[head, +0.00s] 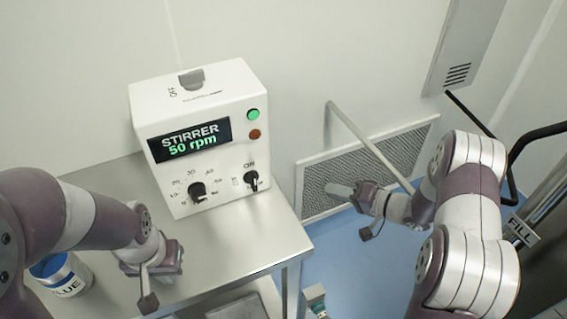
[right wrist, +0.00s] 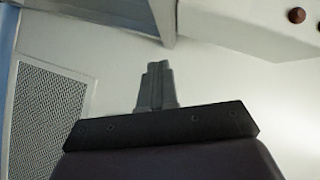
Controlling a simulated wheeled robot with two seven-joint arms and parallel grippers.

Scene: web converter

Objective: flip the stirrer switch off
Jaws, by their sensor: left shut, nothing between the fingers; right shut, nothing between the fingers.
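The stirrer unit (head: 180,105) is a white box on a metal table in the head view. Its display (head: 190,141) reads "STIRRER 50 rpm". The black stirrer switch (head: 251,181) is low on the right of its front face, under the word ON, and seems to point up. A round black speed dial (head: 198,192) is left of it. My right gripper (head: 341,190) is shut and empty, to the right of the box and apart from the switch. It also shows shut in the right wrist view (right wrist: 157,80). My left gripper (head: 168,262) is shut and empty over the table, in front of the box.
A green button (head: 253,114) and a red-brown button (head: 254,135) are beside the display. A blue-and-white container (head: 62,274) stands at the table's left. The metal table (head: 240,240) ends right of the box. A wall grille (head: 320,180) and grey bar (head: 365,140) are behind my right gripper.

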